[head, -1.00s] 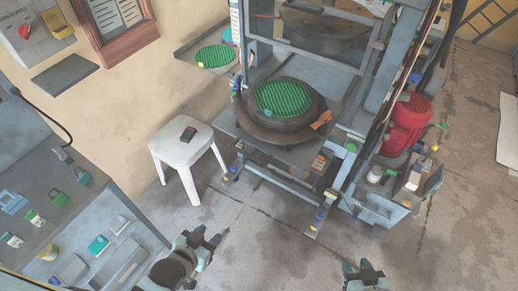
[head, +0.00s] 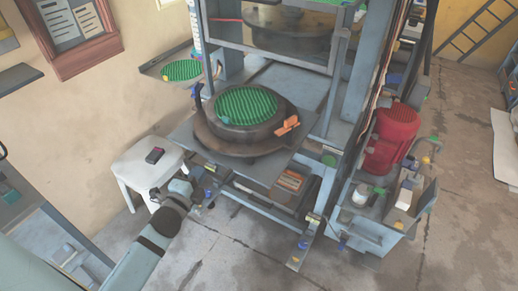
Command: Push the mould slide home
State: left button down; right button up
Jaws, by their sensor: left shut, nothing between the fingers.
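The mould slide (head: 180,133) is a flat grey plate that sticks out of the front of the press (head: 275,85). On it sits a dark round mould (head: 225,146) with a green ribbed disc (head: 247,105) on top and an orange part (head: 287,126) at its right side. The slide stands out in front of the press opening. My left gripper (head: 180,187) is shut and empty, in front of and below the slide's front left edge, beside the white stool. I cannot tell whether it touches anything. My right gripper is out of view.
A white stool (head: 140,170) with a small dark and red device (head: 155,155) on it stands left of my gripper. A red motor (head: 393,135) and a side tray with bottles and boxes are on the press's right. Another green disc (head: 182,70) lies on a shelf. The floor in front is clear.

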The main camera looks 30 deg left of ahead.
pick_arm(q)
jog(key=w, duration=0.1)
jog(key=m, duration=0.1)
send_near(225, 134)
jog(key=w, duration=0.7)
jog(key=shift+w+a+p, duration=0.2)
jog(key=shift+a+p, duration=0.1)
jog(key=shift+a, duration=0.1)
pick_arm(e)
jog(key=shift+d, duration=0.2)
pick_arm(q)
jog(key=shift+w, duration=0.1)
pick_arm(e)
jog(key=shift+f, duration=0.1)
